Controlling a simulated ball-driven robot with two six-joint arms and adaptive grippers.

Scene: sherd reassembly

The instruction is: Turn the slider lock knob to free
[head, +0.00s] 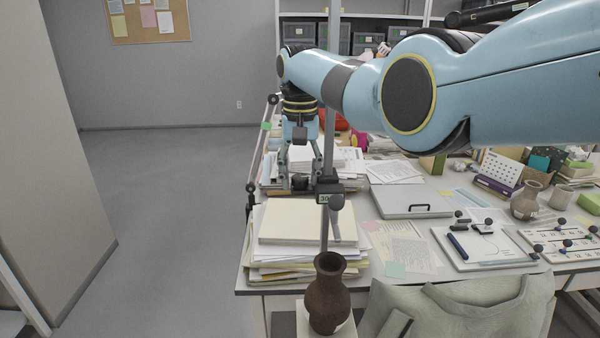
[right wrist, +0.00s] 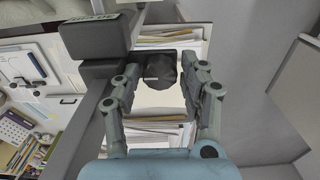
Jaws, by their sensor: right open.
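The slider (head: 328,189) is a dark block with a small label, clamped on a vertical grey post beside the table's left end. It also shows in the right wrist view (right wrist: 95,38). Its lock knob (right wrist: 160,71) is dark and round. In the right wrist view it lies between the fingertips of my right gripper (right wrist: 167,76), with a small gap visible on each side. In the head view my right gripper (head: 302,178) points down just left of the slider, its fingers apart around the knob. Whether either finger touches the knob is not clear. My left gripper is out of view.
A paper stack (head: 300,222) lies below the gripper. A brown vase (head: 328,300) stands in front of the post. A grey flat case (head: 410,202), papers and small objects cover the table to the right. Open floor (head: 170,210) lies to the left.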

